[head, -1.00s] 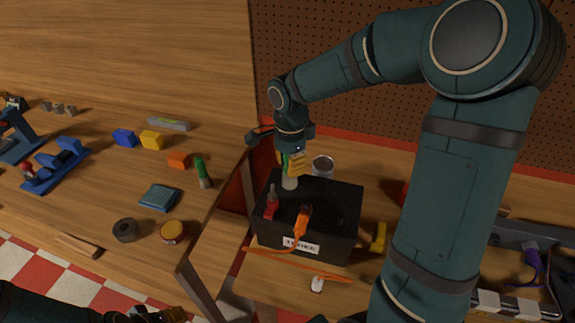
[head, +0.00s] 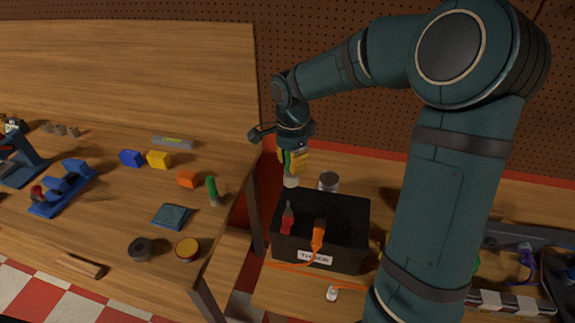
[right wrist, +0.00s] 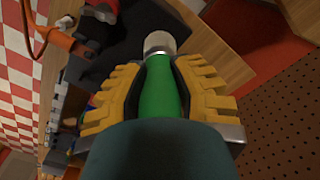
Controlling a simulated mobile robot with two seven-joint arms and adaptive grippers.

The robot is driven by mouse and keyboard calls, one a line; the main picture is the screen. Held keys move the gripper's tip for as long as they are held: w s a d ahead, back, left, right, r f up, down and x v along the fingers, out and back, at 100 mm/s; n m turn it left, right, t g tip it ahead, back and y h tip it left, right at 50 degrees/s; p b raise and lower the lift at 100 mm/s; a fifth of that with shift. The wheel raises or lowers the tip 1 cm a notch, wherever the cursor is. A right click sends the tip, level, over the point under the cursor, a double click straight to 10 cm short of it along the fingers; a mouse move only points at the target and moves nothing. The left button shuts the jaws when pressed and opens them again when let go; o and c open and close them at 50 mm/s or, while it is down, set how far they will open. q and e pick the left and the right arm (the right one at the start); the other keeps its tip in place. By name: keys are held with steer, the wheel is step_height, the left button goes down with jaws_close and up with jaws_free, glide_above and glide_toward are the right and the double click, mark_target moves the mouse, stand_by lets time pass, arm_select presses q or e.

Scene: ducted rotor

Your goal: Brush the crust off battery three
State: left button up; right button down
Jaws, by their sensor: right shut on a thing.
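Battery three is a black box (head: 348,212) with a label reading THREE on its front. A red clamp (head: 287,219) and an orange clamp (head: 318,236) stand on its top. My right gripper (head: 293,163) is shut on a green-handled brush with a pale tip (head: 291,181). The brush points down near the battery's back left edge; I cannot tell whether it touches. In the right wrist view the yellow finger pads (right wrist: 160,92) clasp the green handle (right wrist: 160,78), with the silvery ferrule beyond. Any crust is too small to make out. My left gripper is out of view.
A grey can (head: 328,182) stands behind the battery. Orange cable (head: 290,266) and a small white item (head: 332,293) lie in front. The left table holds blocks (head: 158,160), a green tool (head: 212,191), tape (head: 139,249) and a tin (head: 187,249).

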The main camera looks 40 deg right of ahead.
steer(key=shift+s+r+p, duration=0.15)
steer(key=shift+r+p, duration=0.3)
steer(key=shift+r, duration=0.6)
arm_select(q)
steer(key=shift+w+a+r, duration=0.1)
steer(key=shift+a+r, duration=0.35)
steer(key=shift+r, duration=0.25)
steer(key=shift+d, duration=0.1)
arm_select(e)
steer(key=shift+d, duration=0.1)
